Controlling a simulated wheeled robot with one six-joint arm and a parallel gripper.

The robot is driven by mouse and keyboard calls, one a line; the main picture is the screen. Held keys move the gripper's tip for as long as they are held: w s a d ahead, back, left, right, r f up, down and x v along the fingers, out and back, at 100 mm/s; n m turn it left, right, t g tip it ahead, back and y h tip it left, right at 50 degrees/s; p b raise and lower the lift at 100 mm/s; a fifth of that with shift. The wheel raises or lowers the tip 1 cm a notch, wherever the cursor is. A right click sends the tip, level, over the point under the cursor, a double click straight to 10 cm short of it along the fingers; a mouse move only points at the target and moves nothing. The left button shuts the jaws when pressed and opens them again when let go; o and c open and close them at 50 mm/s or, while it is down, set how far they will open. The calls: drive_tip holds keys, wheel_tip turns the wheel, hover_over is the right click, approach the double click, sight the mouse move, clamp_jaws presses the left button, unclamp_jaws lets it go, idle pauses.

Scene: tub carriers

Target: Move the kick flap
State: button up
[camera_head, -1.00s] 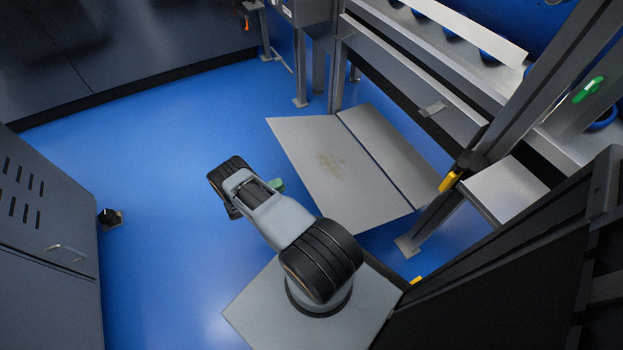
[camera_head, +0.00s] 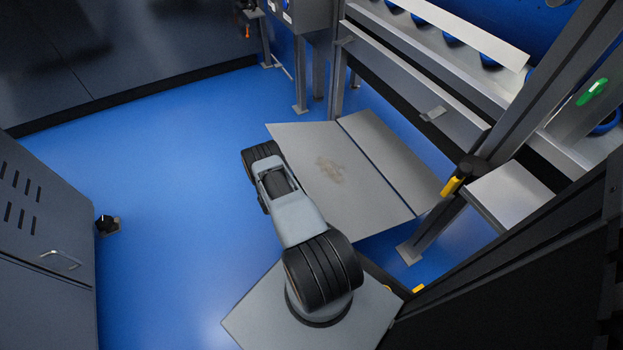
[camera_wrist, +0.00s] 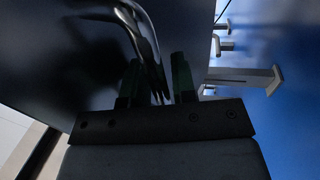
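A flat grey panel with a brown scuff (camera_head: 330,170), which I take to be the kick flap, lies tilted beside the machine frame. A seam parts it from a narrower grey strip (camera_head: 390,150). My arm covers part of its left edge, and my gripper is hidden there in the head view. In the wrist view my gripper (camera_wrist: 155,82) has its two dark green fingers apart. A shiny bent bar (camera_wrist: 148,45) like a handle runs down between them, in front of a dark surface (camera_wrist: 60,60). I cannot tell whether a finger touches the bar.
A grey cabinet (camera_head: 40,240) stands at the left, with a small black fitting (camera_head: 106,224) on the floor by it. The machine frame (camera_head: 440,210) with a yellow part (camera_head: 450,187) stands at the right. Blue floor (camera_head: 170,180) is open between.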

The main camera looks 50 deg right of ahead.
drive_tip(key=shift+s+d+r, duration=0.1)
drive_tip(key=shift+s+d, duration=0.05)
drive_tip(key=shift+d, duration=0.2)
clamp_jaws()
idle(0.3)
